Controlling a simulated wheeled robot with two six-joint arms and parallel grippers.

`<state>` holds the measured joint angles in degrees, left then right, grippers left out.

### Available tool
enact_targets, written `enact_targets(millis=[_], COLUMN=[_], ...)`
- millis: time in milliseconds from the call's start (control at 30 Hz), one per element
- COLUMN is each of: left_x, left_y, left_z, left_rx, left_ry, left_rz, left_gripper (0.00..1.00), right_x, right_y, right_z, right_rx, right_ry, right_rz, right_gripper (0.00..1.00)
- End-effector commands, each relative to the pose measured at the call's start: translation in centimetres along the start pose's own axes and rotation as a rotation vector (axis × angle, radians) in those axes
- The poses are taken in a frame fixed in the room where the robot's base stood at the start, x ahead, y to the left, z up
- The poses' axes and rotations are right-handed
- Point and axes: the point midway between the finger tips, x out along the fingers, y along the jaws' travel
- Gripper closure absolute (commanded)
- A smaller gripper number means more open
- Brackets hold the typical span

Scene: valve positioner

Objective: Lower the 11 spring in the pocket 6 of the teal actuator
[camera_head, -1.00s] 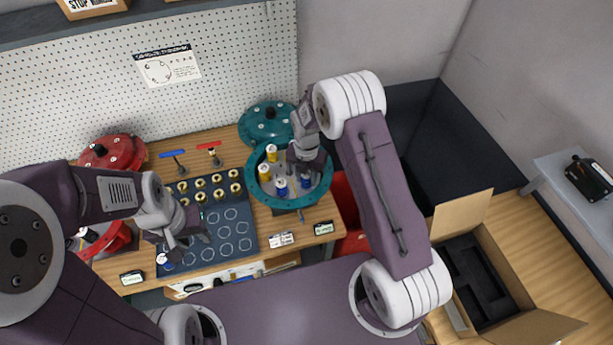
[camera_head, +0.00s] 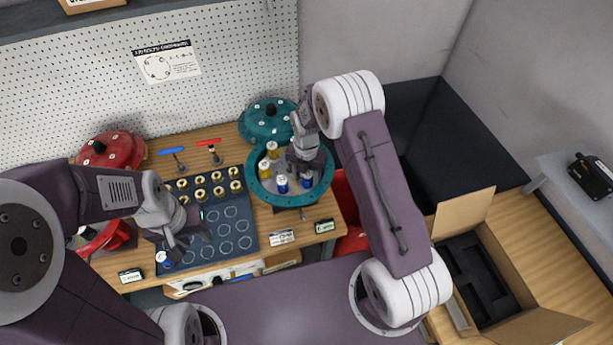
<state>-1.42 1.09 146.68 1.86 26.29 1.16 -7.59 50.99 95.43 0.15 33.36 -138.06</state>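The teal actuator (camera_head: 322,198) is an open round housing on the workbench, with yellow springs (camera_head: 265,170) and blue springs (camera_head: 282,184) standing in it. My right gripper (camera_head: 305,172) reaches down into the right part of the housing. A blue spring (camera_head: 307,180) is right at its fingertips; the gripper hides part of it, and I cannot tell whether the fingers are shut on it. My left gripper (camera_head: 182,248) is over the left part of the dark spring tray (camera_head: 249,212), near a blue-and-white spring (camera_head: 163,258); its fingers look apart and empty. Pocket numbers are too small to read.
The teal lid (camera_head: 268,122) lies behind the housing. Brass-coloured springs (camera_head: 217,177) stand in the tray's back rows. A red actuator (camera_head: 110,150) is at the left, and two T-handled tools (camera_head: 173,153) lie behind the tray. An open cardboard box (camera_head: 470,215) stands at the right.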

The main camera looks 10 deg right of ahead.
Motion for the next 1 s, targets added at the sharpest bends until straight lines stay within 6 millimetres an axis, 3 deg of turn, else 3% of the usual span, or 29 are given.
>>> enact_targets(millis=[567,667,1000], left_x=[0.1,0.8,2.8], left_y=[0.0,0.0,-0.1], left_z=[0.0,0.1,0.3], left_rx=[0.0,0.0,0.0], left_ry=[0.0,0.0,0.0], left_rz=[0.0,0.0,0.0], left_gripper=[0.64,0.64,0.64], right_x=[0.0,-1.1,-8.0], right_y=[-0.4,-0.2,0.2], right_z=[-0.1,0.0,0.0], right_rx=[-0.001,-0.001,-0.001], right_ry=[0.006,0.003,0.0], right_rz=[-0.009,-0.006,-0.004], right_gripper=[0.43,0.43,0.43])
